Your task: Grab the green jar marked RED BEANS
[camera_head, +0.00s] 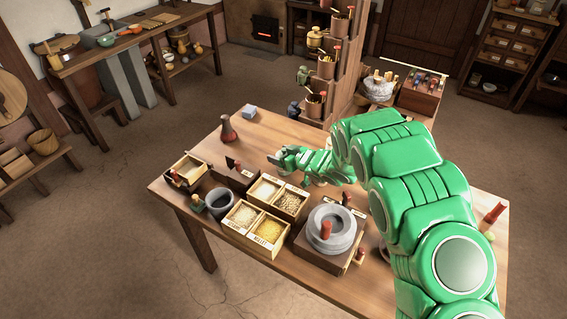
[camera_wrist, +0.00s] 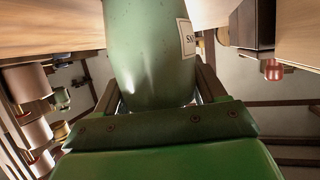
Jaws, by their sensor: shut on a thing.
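A green jar (camera_wrist: 150,50) fills the upper middle of the wrist view. A pale label (camera_wrist: 187,38) on its side is cut off; only a few letters, seemingly upside down, show, so I cannot read the full name. My gripper (camera_wrist: 158,90) is shut on this jar, with a finger on each side of it. In the head view my green arm reaches across the table from the right, and my gripper (camera_head: 288,157) is above the table's back half. The jar is hard to tell from my green gripper there, and I cannot tell whether it touches the table.
Below my gripper in the head view stand grain boxes (camera_head: 242,217) and a stone quern (camera_head: 333,229). A stepped shelf (camera_head: 341,60) with several pots rises behind. The table's back left is fairly clear.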

